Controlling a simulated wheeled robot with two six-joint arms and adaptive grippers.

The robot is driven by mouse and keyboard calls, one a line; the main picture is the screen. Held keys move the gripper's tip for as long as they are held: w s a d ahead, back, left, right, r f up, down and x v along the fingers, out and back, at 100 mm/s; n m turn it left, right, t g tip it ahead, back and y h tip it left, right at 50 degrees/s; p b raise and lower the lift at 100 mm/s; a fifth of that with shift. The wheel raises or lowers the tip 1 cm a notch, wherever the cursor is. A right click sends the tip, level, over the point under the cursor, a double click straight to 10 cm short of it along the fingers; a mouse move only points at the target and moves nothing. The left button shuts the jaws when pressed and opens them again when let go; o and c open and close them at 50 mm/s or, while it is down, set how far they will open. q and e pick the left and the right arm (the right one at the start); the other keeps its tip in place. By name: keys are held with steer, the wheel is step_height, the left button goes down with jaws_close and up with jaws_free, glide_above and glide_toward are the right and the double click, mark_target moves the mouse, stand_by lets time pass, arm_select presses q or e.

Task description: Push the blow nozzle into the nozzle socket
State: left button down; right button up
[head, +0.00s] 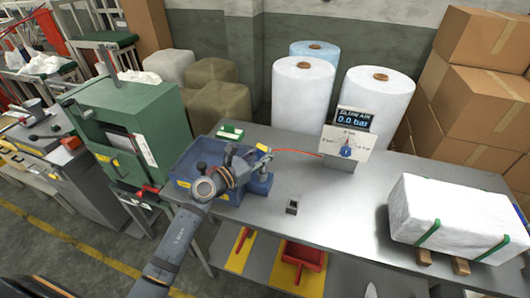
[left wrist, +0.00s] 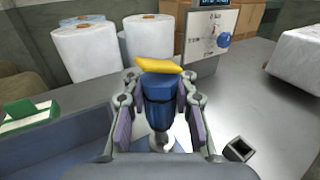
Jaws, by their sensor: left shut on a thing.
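The blow nozzle (left wrist: 160,88) is a blue body with a yellow lever on top and a pale tip below. It shows small in the head view (head: 263,158). My left gripper (left wrist: 160,112) is shut on it, one finger on each side. In the head view the left gripper (head: 243,166) is over the bench near a blue tray. The nozzle socket (head: 292,207) is a small grey block with a dark square opening on the bench. In the left wrist view the socket (left wrist: 239,150) is right of the nozzle, apart from it. My right gripper is out of view.
A blue tray (head: 180,183) is left of the gripper. A red hose (head: 300,152) runs toward a gauge panel (head: 347,146) reading 0.0 bar. A white wrapped bundle (head: 450,215) lies at the right. The metal bench around the socket is clear.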

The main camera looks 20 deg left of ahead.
arm_select(q)
steer(key=shift+f+b, duration=0.95)
steer(key=shift+f, duration=0.15)
steer(key=c, duration=1)
jaws_free()
steer(key=v, duration=0.7)
steer(key=shift+s, duration=0.25)
steer(key=shift+a, duration=0.1)
